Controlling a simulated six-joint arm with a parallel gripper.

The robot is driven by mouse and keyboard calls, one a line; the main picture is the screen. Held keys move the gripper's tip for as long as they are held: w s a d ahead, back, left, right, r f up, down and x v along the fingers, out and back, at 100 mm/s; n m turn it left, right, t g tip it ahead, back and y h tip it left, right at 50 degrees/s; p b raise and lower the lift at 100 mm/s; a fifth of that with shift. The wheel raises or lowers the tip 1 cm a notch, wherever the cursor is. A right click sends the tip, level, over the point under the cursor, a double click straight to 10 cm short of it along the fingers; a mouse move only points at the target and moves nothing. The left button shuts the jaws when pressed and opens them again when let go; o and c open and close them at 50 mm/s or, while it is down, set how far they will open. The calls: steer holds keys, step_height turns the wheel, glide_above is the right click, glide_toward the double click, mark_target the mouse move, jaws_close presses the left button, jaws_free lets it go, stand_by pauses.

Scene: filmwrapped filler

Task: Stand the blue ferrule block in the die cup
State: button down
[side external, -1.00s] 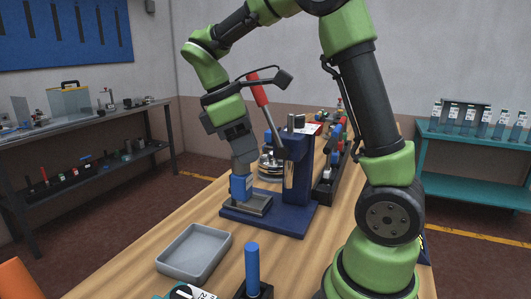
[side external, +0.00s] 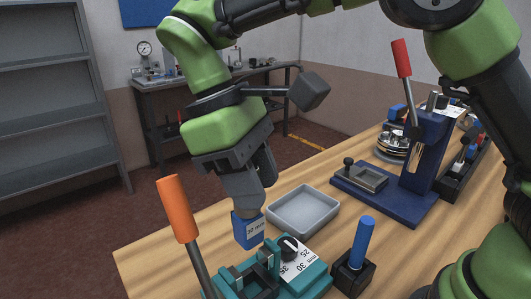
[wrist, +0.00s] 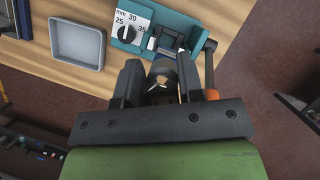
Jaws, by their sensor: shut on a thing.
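The blue ferrule block (side external: 248,231), with a pale label on its face, is upright below my gripper (side external: 247,209) in the side view. My gripper is shut on its top. The block is beside the teal fixture (side external: 315,281), which has a size dial and an orange-handled lever (side external: 178,208). The block's height above the table is unclear. In the wrist view my gripper's fingers (wrist: 160,78) point towards the teal fixture (wrist: 172,24); the block is not clear between them. I cannot tell for certain which part is the die cup.
A grey tray (side external: 328,222) lies behind the fixture. A black holder with a blue rod (side external: 364,242) stands to its right. A navy press (side external: 424,150) with a red-handled lever and a grey nest (side external: 378,182) is farther back. The table's left edge is near.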

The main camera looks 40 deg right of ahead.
steer(key=shift+f, duration=1.25)
steer(key=shift+f, duration=0.1)
steer(key=shift+f, duration=2.8)
steer(key=shift+f, duration=1.9)
steer(key=c, duration=0.7)
jaws_free()
steer(key=shift+d, duration=0.1)
steer(key=shift+o, duration=0.2)
steer(key=shift+w, duration=0.1)
glide_toward(257, 242)
steer(key=shift+w+d+f, duration=0.1)
steer(key=shift+w+f, duration=0.1)
steer(key=shift+f, duration=0.5)
steer(key=shift+w+d+f, duration=0.1)
steer(key=shift+w+f, duration=0.15)
steer(key=shift+f, duration=0.45)
